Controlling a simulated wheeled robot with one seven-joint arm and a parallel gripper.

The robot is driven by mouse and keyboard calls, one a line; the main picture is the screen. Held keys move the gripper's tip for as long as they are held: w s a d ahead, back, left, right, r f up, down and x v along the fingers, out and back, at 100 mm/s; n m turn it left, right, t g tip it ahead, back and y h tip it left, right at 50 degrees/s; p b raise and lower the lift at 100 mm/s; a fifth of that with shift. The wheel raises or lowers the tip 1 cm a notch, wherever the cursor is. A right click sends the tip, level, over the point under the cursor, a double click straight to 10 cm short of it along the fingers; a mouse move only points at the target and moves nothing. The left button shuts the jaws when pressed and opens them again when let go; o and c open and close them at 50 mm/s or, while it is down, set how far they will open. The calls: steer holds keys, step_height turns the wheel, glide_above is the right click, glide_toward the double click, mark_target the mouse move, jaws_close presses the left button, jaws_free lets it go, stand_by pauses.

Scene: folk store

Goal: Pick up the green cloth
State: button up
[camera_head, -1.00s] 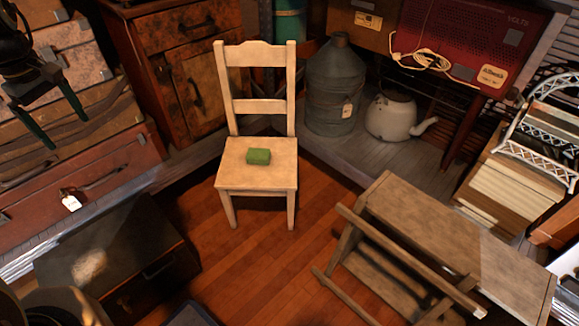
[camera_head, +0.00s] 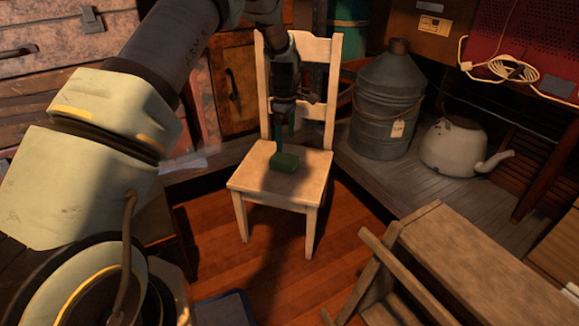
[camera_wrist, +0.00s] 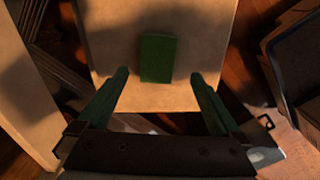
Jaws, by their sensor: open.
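The green cloth (camera_head: 284,162) is a small folded block lying on the seat of a pale wooden chair (camera_head: 262,183). In the wrist view the green cloth (camera_wrist: 158,58) lies in shadow on the chair seat (camera_wrist: 205,25), beyond the fingertips and roughly midway between their lines. My gripper (camera_wrist: 161,76) is open, with its two green fingers apart and nothing between them. In the head view my gripper (camera_head: 287,135) hangs above the seat, close over the cloth. The exact gap between fingertips and cloth is hard to tell.
The chair's backrest (camera_head: 320,50) rises behind my gripper. A metal can (camera_head: 386,105) and a white kettle (camera_head: 455,147) stand to the right on a low platform. A wooden bench (camera_head: 450,255) stands at front right. Wooden floor is clear before the chair.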

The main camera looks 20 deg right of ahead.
mark_target(284, 158)
steer(key=f+b, duration=0.1)
steer(key=f, duration=0.1)
steer(key=f+b, duration=0.1)
steer(key=f, duration=0.2)
steer(key=w+f+b, duration=0.1)
steer(key=f, duration=0.2)
steer(key=shift+a+f, duration=0.1)
steer(key=shift+f, duration=0.1)
steer(key=shift+r, duration=0.1)
steer(key=c, duration=1.2)
